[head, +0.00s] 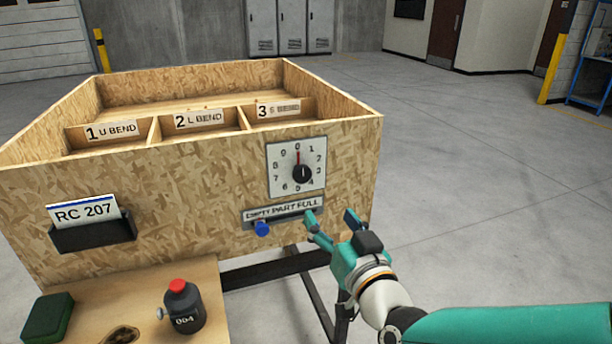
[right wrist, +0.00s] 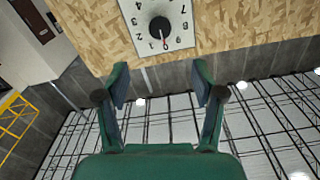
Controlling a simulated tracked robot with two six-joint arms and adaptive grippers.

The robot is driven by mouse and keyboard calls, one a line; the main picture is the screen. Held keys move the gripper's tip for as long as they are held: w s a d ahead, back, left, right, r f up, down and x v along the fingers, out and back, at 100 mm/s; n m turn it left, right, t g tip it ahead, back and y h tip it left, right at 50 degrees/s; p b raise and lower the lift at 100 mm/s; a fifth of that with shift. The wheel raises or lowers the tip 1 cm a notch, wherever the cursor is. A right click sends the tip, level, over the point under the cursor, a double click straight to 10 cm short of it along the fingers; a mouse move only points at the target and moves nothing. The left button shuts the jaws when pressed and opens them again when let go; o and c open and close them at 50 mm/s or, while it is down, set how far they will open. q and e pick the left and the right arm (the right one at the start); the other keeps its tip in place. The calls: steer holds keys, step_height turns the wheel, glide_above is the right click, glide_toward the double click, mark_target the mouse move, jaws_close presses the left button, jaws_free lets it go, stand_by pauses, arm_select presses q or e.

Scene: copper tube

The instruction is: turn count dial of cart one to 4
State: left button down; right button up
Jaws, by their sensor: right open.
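The count dial is a white plate (head: 280,180) with numbers in a ring and a black knob (head: 302,174), on the front wall of the chipboard cart (head: 200,190). A red pointer line above the knob points at the 0. In the right wrist view the knob (right wrist: 160,27) appears upside down, beyond the fingertips. My right gripper (head: 331,217) is open and empty, below and slightly right of the dial, apart from the knob. It also shows in the right wrist view (right wrist: 160,80). My left gripper is not in view.
Below the dial is an EMPTY/PART/FULL slider with a blue knob (head: 262,229). A card holder (head: 93,234) marked RC 207 is at the left. A black bottle (head: 184,308) with a red cap and a green block (head: 47,317) are on a lower board. The floor to the right is clear.

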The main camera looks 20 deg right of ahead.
mark_target(303, 178)
steer(key=w+p, duration=0.1)
steer(key=w, duration=0.4)
steer(key=w+p, duration=0.2)
steer(key=w, duration=0.4)
steer(key=w+p, duration=0.1)
steer(key=w, duration=0.4)
steer(key=shift+w+a+f, duration=0.1)
steer(key=shift+w+a, duration=0.15)
steer(key=shift+a, duration=0.05)
